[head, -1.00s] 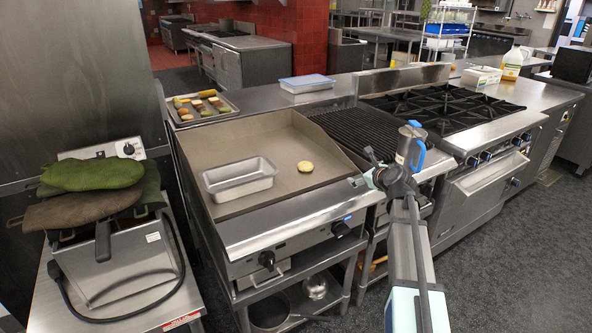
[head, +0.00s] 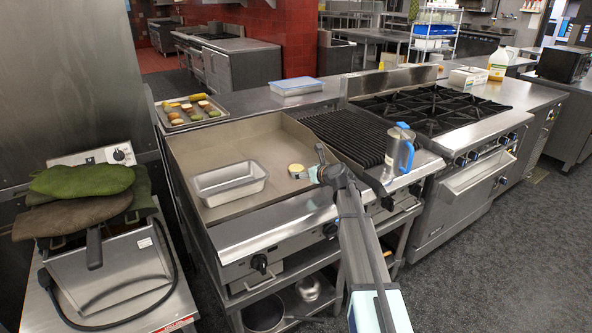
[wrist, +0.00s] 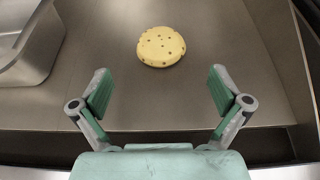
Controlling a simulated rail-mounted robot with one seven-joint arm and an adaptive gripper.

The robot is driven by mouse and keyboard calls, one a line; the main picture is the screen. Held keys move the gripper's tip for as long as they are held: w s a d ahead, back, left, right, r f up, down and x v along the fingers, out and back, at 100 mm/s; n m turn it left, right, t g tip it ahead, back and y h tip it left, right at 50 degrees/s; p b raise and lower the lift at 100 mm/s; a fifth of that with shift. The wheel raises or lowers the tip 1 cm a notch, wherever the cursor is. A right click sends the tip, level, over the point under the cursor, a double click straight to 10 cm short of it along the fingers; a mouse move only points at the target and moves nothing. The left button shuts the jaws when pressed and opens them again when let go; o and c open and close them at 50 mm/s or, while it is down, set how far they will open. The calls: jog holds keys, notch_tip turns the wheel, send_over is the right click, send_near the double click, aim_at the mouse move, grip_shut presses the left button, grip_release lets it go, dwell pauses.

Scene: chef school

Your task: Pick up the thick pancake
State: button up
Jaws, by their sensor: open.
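The thick pancake (head: 296,169) is a small round pale yellow disc lying flat on the griddle. In the wrist view the pancake (wrist: 161,46) has dark specks on top and lies beyond the fingertips, roughly centred between them. My gripper (wrist: 158,88) is open and empty, its two green-padded fingers wide apart. In the head view my gripper (head: 305,174) is just right of the pancake, partly hidden by my own arm, over the griddle's front right part. The pancake and the fingers are apart in the wrist view.
A metal loaf pan (head: 229,183) stands on the griddle (head: 240,143) left of the pancake; it also shows in the wrist view (wrist: 31,45). The griddle has a raised right wall. A blue-handled pitcher (head: 398,150) stands right of my arm. The griddle's back is clear.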

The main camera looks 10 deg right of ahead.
aim_at(299, 169)
jog(key=shift+p+x, duration=0.45)
jog(key=shift+x, duration=2.5)
jog(key=shift+d, duration=0.1)
jog(key=c, duration=1.2)
